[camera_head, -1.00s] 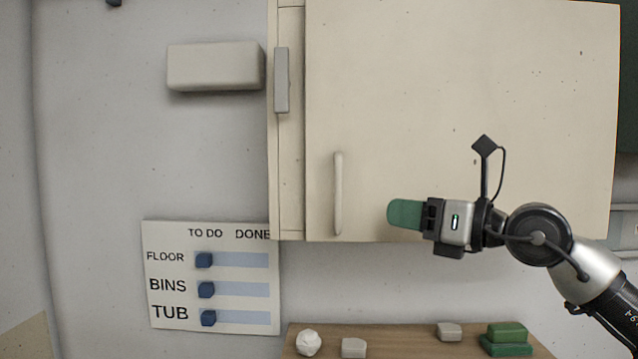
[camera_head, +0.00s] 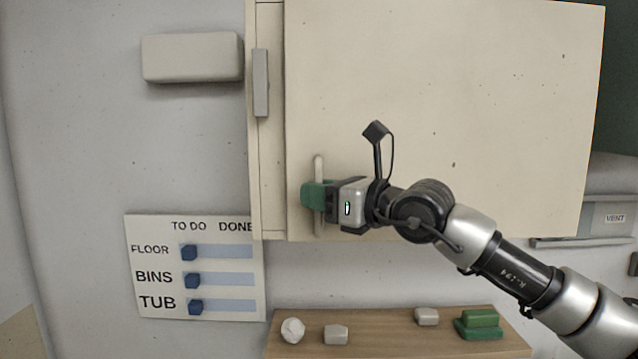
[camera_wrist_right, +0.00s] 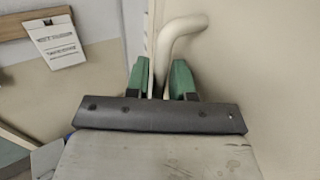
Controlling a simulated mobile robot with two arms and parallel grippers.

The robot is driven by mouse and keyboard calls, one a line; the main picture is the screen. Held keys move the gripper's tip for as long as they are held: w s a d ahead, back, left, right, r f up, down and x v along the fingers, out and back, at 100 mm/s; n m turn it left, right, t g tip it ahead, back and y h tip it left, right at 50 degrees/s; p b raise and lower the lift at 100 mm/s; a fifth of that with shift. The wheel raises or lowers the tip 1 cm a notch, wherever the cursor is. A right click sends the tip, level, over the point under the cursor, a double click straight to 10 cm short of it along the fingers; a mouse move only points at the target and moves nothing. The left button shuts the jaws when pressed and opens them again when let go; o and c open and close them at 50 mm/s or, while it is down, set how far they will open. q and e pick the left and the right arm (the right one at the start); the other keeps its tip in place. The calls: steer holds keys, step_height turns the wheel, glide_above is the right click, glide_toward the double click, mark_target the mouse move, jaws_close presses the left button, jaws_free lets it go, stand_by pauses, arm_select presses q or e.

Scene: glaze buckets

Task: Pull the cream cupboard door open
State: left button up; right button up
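The cream cupboard door (camera_head: 450,90) fills the upper middle of the head view and looks shut. Its upright pale bar handle (camera_head: 319,168) is near the door's lower left edge. My right gripper (camera_head: 312,195) is at the handle, coming in from the right. In the right wrist view, the green fingertips (camera_wrist_right: 160,80) stand apart on either side of the handle (camera_wrist_right: 178,36). A gap shows between the left finger and the bar, so the gripper looks open around it. My left gripper is not in view.
A grey bar (camera_head: 261,82) sits on the narrow strip left of the door. A pale box (camera_head: 192,57) is on the wall. A TO DO board (camera_head: 150,225) hangs below. A wooden shelf (camera_head: 390,345) under the cupboard holds pale lumps and a green block (camera_head: 480,322).

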steer(key=shift+c, duration=0.2)
jaws_close()
